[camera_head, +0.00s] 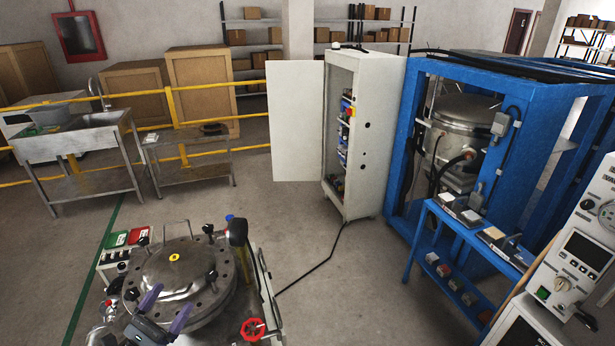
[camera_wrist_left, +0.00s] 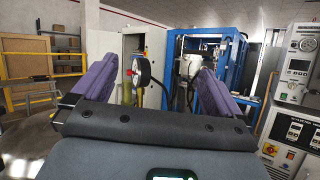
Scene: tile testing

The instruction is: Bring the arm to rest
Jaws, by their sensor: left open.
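My left gripper (camera_head: 166,308) shows at the bottom left of the head view, above the near edge of a round metal vessel (camera_head: 210,262) with a bolted lid. Its two purple fingers are spread apart with nothing between them. The left wrist view also shows the open left gripper (camera_wrist_left: 155,85), its fingers pointing forward, level with the room. A dark round part on a stem (camera_wrist_left: 142,70) appears beyond the gap between the fingers. Whether the fingers touch the lid cannot be told. My right gripper is in neither view.
A red handwheel (camera_head: 252,329) and a black-topped upright handle (camera_head: 238,234) stand at the vessel's right. An open white cabinet (camera_head: 370,130), a blue frame (camera_head: 535,130) and a metal sink (camera_head: 75,145) stand farther off.

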